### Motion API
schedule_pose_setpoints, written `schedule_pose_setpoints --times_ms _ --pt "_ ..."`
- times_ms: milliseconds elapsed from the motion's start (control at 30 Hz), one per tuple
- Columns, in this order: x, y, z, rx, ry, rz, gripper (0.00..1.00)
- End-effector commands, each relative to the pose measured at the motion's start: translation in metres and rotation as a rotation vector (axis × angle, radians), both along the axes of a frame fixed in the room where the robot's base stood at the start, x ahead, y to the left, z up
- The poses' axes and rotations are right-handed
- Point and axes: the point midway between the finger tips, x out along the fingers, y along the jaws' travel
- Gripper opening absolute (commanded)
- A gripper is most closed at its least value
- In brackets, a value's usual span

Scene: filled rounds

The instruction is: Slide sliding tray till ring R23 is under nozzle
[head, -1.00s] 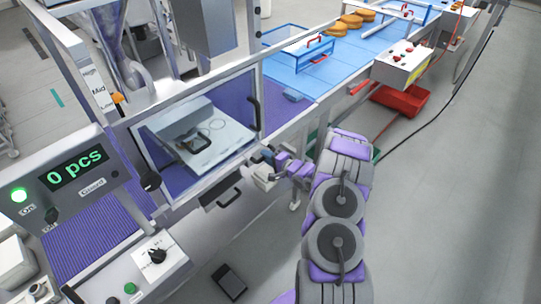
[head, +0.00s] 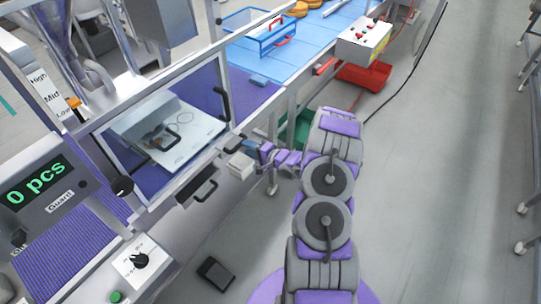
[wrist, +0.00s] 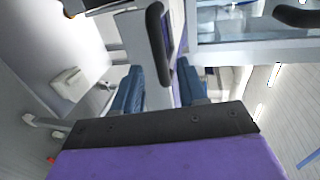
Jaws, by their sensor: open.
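A pale plate, likely the sliding tray (head: 190,145), lies inside the framed enclosure in the head view. A thin round outline (head: 185,117) and a dark loop-shaped piece (head: 165,138) show on it. Ring labels are too small to read, so I cannot tell which is R23. The nozzle is not clearly visible. My gripper (head: 239,146) is outside the enclosure, beside its near right corner. In the wrist view my gripper (wrist: 160,88) is open, its two blue fingers apart. A black upright handle (wrist: 158,42) shows between and beyond them; contact is not visible.
A black handle (head: 223,103) is on the enclosure's right side, and another (head: 200,190) is on the front below. A counter (head: 30,180) reads "0 pcs". A blue conveyor (head: 300,58), control box (head: 363,42) and red bin (head: 374,76) stand beyond.

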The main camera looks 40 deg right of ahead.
Motion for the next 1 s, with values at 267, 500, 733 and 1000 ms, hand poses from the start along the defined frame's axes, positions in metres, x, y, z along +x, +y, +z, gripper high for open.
schedule_pose_setpoints --times_ms 267,500,733,1000 --pt "-0.047 -0.019 0.012 -0.002 0.000 -0.003 0.42" --pt "-0.082 -0.030 0.020 0.000 -0.001 -0.001 0.42" --pt "-0.100 -0.036 0.024 -0.002 -0.003 0.002 0.42" --pt "-0.104 -0.037 0.025 -0.002 -0.003 0.003 0.42"
